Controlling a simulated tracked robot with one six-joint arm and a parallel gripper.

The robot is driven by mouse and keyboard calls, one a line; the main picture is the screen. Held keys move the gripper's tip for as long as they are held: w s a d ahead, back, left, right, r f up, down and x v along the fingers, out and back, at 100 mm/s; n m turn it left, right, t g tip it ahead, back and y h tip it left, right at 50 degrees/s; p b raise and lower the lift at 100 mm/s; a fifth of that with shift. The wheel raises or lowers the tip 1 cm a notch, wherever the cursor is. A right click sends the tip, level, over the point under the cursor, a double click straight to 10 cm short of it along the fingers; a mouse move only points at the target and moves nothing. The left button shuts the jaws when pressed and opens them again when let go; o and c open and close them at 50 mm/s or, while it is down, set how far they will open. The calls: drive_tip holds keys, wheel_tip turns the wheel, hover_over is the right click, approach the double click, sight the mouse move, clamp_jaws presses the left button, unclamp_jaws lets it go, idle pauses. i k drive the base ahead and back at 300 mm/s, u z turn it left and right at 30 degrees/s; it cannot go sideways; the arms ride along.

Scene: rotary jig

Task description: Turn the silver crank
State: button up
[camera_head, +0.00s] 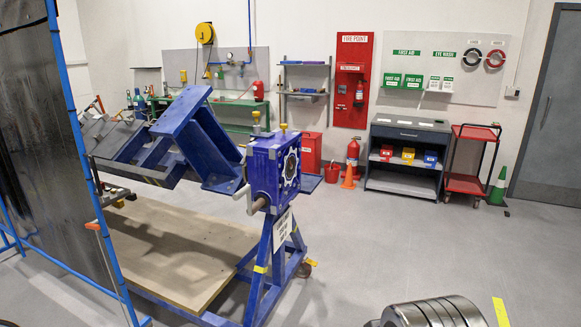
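The silver crank (243,192) is small in view, on the lower left side of the blue gearbox (264,172) of the rotary jig. The gearbox stands on top of a blue end frame (262,275). A blue beam frame (196,140) is held tilted on the jig, left of the gearbox. My gripper is not in view, and nothing touches the crank.
A blue-framed dark screen (55,150) stands at the left. A wooden board (175,250) lies low in the jig. A ridged metal cylinder (432,313) shows at the bottom edge, possibly mine. Grey floor (400,245) right of the jig is clear. A grey cabinet (405,160) and red trolley (468,160) stand behind.

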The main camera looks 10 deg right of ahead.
sight(252, 209)
drive_tip(key=z, duration=0.5)
drive_tip(key=i, duration=1.4)
drive_tip(key=u, duration=1.45)
